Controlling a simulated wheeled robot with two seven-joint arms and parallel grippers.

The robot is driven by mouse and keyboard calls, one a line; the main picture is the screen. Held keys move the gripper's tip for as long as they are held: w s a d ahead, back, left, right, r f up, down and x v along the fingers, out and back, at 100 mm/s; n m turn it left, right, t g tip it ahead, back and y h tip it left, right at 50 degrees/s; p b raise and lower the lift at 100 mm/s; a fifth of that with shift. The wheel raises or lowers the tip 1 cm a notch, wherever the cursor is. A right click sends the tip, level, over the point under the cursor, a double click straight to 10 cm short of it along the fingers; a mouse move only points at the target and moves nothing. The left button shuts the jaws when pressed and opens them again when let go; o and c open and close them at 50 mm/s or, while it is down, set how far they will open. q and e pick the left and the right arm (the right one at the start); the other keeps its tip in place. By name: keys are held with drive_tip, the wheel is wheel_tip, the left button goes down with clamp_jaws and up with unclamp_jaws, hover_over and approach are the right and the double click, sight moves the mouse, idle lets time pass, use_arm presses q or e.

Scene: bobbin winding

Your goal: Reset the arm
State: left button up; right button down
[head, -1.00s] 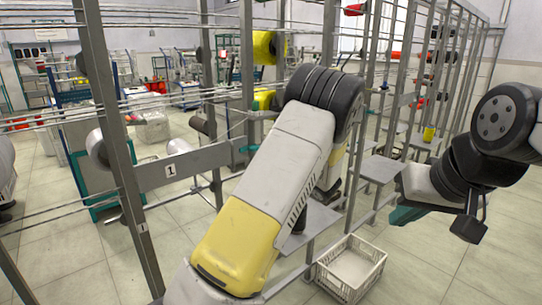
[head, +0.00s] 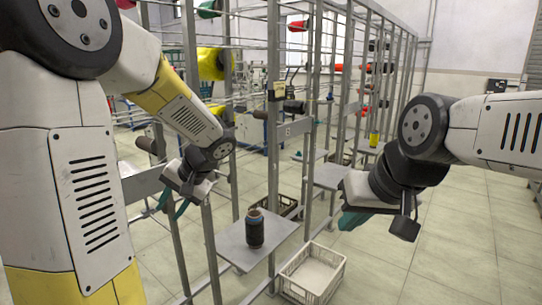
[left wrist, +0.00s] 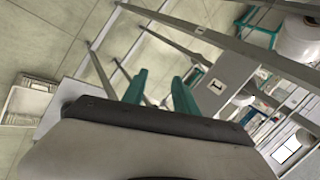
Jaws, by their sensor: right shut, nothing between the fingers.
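My left arm comes in from the left in the head view and bends down to my left gripper (head: 178,208), beside the grey posts of the rack. In the left wrist view its teal fingers (left wrist: 160,92) stand apart with nothing between them. My right gripper (head: 352,219) is at the right in the head view, pointing left above the floor. It is shut and empty. A dark bobbin (head: 254,230) stands upright on a grey shelf plate (head: 232,244) of the rack, apart from both grippers.
The rack's posts (head: 273,150) and thin rods are close to my left gripper. A white crate (head: 312,273) sits on the floor below the shelf, and a brown crate (head: 284,206) lies behind it. Yellow spools (head: 210,64) hang further back. Open floor (head: 440,260) lies at the right.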

use_arm(q)
drive_tip(key=s+d+r+t+h, duration=0.2)
drive_tip(key=s+d+r+h, duration=0.1)
drive_tip(key=s, duration=0.5)
drive_tip(key=s+d+r+n+t+h, duration=0.1)
drive_tip(key=s+d+r+t+h, duration=0.1)
drive_tip(key=s+d+r+h, duration=0.2)
drive_tip(key=s+d+h, duration=0.2)
drive_tip(key=s+d, duration=0.1)
drive_tip(key=d, duration=0.1)
drive_tip(key=shift+s+d+r, duration=0.25)
drive_tip(key=shift+s+d, duration=0.05)
drive_tip(key=shift+s, duration=0.1)
